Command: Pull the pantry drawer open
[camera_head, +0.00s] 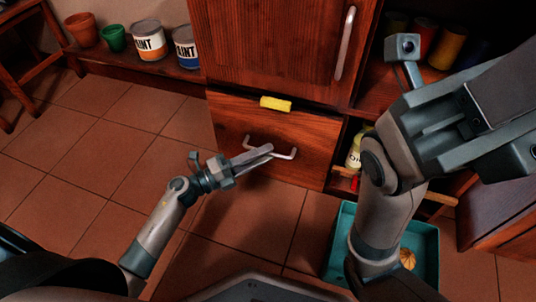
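My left gripper (270,152) reaches in from the lower left. Its two fingers overlap the handle in the picture, close together; I cannot tell whether they grip the bar. The fingers hide part of the handle. My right gripper (480,135) is raised close to the camera at the right, away from the drawer; its opening cannot be made out.
A yellow block (275,103) sits at the drawer's top edge. The cabinet door (275,40) above has a vertical handle (345,43). A teal bin (343,222) stands on the floor to the right, partly behind my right arm. Tiled floor (100,150) is clear at left.

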